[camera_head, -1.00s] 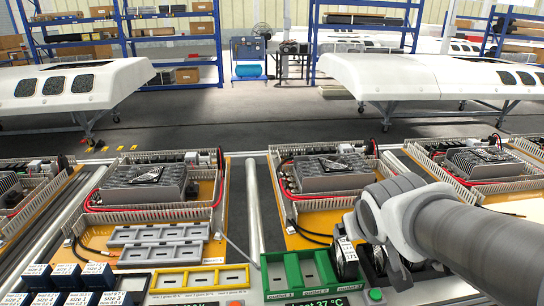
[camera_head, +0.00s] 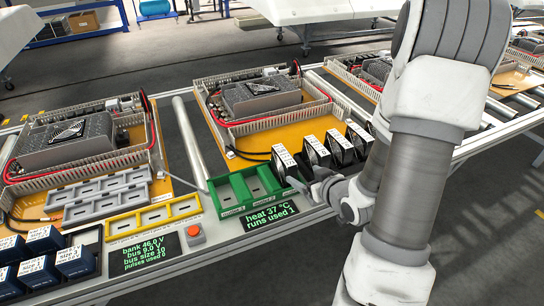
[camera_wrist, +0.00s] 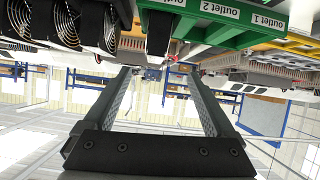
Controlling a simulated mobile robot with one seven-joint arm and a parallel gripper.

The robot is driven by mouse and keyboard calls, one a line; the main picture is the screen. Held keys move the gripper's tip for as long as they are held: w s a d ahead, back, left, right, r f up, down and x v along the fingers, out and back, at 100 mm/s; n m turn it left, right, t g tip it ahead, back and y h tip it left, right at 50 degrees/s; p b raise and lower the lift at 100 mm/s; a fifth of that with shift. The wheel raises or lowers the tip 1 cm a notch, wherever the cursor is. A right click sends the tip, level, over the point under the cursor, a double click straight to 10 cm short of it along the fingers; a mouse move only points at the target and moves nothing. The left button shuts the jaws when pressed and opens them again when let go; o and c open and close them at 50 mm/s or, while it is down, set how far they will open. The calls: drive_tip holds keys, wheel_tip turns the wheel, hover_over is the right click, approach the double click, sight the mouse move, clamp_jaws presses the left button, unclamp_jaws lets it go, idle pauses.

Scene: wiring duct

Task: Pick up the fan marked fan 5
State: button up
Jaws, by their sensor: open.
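Several black fans with white labels stand upright in a row right of the green outlet tray (camera_head: 249,188). The leftmost fan (camera_head: 284,160) is nearest the tray; another fan (camera_head: 313,152) stands beside it. The label numbers are too small to read, so I cannot tell which is fan 5. My gripper (camera_head: 300,184) is low at the front of the row, close to the leftmost fan. In the wrist view its jaws (camera_wrist: 160,76) are wide apart and empty. A dark fan (camera_wrist: 158,34) lies beyond the gap, with round fan faces (camera_wrist: 92,27) to its left.
Grey trays (camera_head: 106,196) and a yellow tray (camera_head: 153,219) lie left of the green tray. Dark blue labelled blocks (camera_head: 40,272) fill the lower left. A heat readout (camera_head: 270,214) sits at the bench front. Open chassis (camera_head: 262,98) stand behind the fans.

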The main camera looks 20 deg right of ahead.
sight(284, 161)
drive_tip(key=shift+m+t, duration=0.4)
drive_tip(key=shift+t, duration=0.1)
drive_tip(key=b+x, duration=0.2)
drive_tip(key=x, duration=0.3)
drive_tip(key=f+b+x, duration=0.1)
drive_tip(key=b+x, duration=0.2)
drive_tip(key=x, duration=0.3)
drive_tip(key=b+x, duration=0.2)
drive_tip(key=x, duration=0.3)
drive_tip(key=shift+d+f, duration=0.3)
clamp_jaws()
